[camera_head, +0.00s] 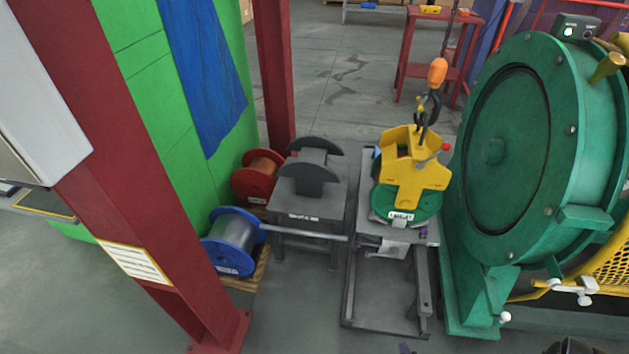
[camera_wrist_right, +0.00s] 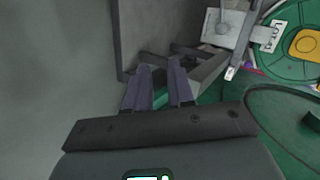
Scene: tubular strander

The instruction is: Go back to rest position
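My right gripper (camera_wrist_right: 160,76) shows in the right wrist view with two purple-grey fingers standing apart and nothing between them. My left gripper is not in view. A yellow lifting clamp (camera_head: 405,170) sits on a green reel (camera_head: 408,207) on the grey stand (camera_head: 385,325). An orange-topped crane hook (camera_head: 430,105) on a chain meets the clamp from above.
The large green strander housing (camera_head: 510,150) stands at the right. A grey cradle table (camera_head: 315,205) stands left of the stand, with blue (camera_head: 230,245) and red (camera_head: 258,175) reels beside it. A red column (camera_head: 100,150) rises at the left. Floor in front is clear.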

